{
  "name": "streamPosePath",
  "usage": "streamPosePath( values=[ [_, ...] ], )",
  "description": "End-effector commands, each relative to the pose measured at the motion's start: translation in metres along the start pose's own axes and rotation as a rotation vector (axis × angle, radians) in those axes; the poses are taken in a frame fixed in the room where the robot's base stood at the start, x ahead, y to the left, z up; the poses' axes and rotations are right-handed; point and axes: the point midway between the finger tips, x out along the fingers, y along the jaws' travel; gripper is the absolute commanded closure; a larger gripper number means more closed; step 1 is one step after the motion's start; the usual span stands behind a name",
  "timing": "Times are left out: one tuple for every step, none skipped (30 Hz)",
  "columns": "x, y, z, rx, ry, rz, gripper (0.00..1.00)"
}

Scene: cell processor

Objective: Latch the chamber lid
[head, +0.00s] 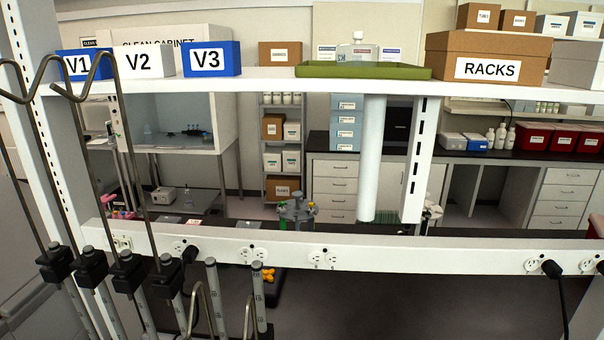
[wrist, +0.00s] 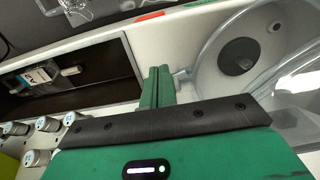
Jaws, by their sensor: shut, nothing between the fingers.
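In the wrist view my gripper (wrist: 160,72) is shut and empty, its green fingers pressed together and pointing at a white machine (wrist: 152,34). To the right of the fingers is a round pale chamber (wrist: 210,72) with a black hub (wrist: 238,56) in its middle. Clear curved plastic, apparently the chamber lid (wrist: 292,82), shows at the right edge. A small pale-blue clear tab (wrist: 183,73) sits just right of the fingertips, at the chamber's rim. I cannot tell whether the fingers touch it. The lid's latch state is unclear. The head view shows neither gripper nor chamber.
In the wrist view a dark recess (wrist: 70,68) lies left of the fingers, and several silver-capped vials (wrist: 42,124) stand lower left. In the head view a white shelf (head: 270,86) with a green tray (head: 362,71) and a white outlet rail (head: 430,252) cross in front.

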Motion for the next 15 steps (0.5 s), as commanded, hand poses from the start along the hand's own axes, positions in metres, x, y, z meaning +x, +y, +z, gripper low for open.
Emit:
streamPosePath(
  values=[
    [0.0002, -0.0001, -0.0007, 0.0, 0.0, 0.0, 1.0],
    [0.0003, -0.0001, -0.0011, 0.0, 0.0, 0.0, 1.0],
    [0.0003, -0.0002, -0.0015, 0.0, 0.0, 0.0, 1.0],
    [0.0003, -0.0003, -0.0019, 0.0, 0.0, 0.0, 1.0],
    [0.0003, -0.0003, -0.0022, 0.0, 0.0, 0.0, 1.0],
    [0.0003, -0.0003, -0.0027, 0.0, 0.0, 0.0, 1.0],
    [0.0003, -0.0004, -0.0031, 0.0, 0.0, 0.0, 1.0],
    [0.0003, -0.0004, -0.0035, 0.0, 0.0, 0.0, 1.0],
    [0.0003, -0.0005, -0.004, 0.0, 0.0, 0.0, 1.0],
    [0.0003, -0.0005, -0.0043, 0.0, 0.0, 0.0, 1.0],
    [0.0003, -0.0005, -0.0047, 0.0, 0.0, 0.0, 1.0],
    [0.0002, -0.0006, -0.0052, 0.001, 0.0, 0.0, 1.0],
    [0.0002, -0.0006, -0.0056, 0.001, 0.0, 0.0, 1.0],
    [0.0002, -0.0007, -0.006, 0.001, 0.0, 0.0, 1.0],
    [0.0002, -0.0008, -0.0065, 0.001, 0.0, 0.0, 1.0]
  ],
)
